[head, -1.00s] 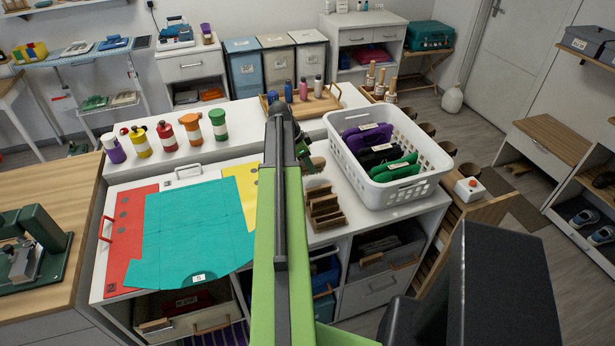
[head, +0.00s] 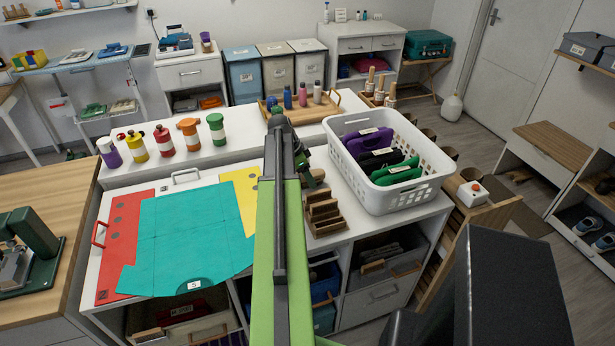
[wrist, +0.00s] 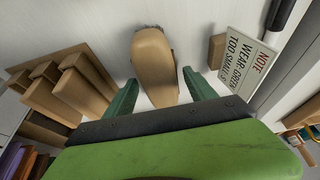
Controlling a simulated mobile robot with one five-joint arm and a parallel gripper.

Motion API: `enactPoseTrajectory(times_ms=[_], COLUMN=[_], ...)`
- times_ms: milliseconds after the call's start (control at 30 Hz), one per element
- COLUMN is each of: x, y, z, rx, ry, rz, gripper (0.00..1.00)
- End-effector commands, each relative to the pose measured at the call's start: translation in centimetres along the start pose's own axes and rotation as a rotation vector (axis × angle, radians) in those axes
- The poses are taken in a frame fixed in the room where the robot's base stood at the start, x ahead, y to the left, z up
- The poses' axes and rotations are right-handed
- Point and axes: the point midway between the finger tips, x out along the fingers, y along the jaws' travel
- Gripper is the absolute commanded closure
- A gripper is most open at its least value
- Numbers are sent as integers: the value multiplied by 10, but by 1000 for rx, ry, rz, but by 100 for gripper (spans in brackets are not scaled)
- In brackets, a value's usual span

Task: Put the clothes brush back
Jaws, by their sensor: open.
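The clothes brush, a tan wooden oval (wrist: 155,62) with a dark edge at its far end, lies on the white top in the wrist view. My gripper (wrist: 160,77) is open, with one green finger on each side of the brush's near part. Gaps show beside the brush, so it is not clamped. A slotted wooden holder (wrist: 64,86) stands left of it; it also shows in the head view (head: 324,212). In the head view my gripper (head: 303,160) is over the counter behind the holder, and my arm hides much of that spot.
A white basket (head: 398,190) with folded purple, black and green clothes stands right of the holder. A teal folding sheet (head: 190,235) lies left of my arm. Several bottles (head: 165,140) line the raised ledge. A note card (wrist: 243,62) and small wooden block (wrist: 216,50) lie right of the brush.

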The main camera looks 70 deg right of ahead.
Motion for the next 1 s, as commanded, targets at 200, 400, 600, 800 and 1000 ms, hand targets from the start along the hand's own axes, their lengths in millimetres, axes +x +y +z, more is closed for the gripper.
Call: enactPoseTrajectory(times_ms=[200,400,600,800,1000], x=[-12,-51,-100,-125,-123], y=[0,0,0,0,0], z=[-2,-4,-5,-2,0], rx=[-1,-2,-2,-1,-1], ry=[0,0,0,0,0], rz=[0,0,-1,-1,-1], gripper=[36,36,36,36,36])
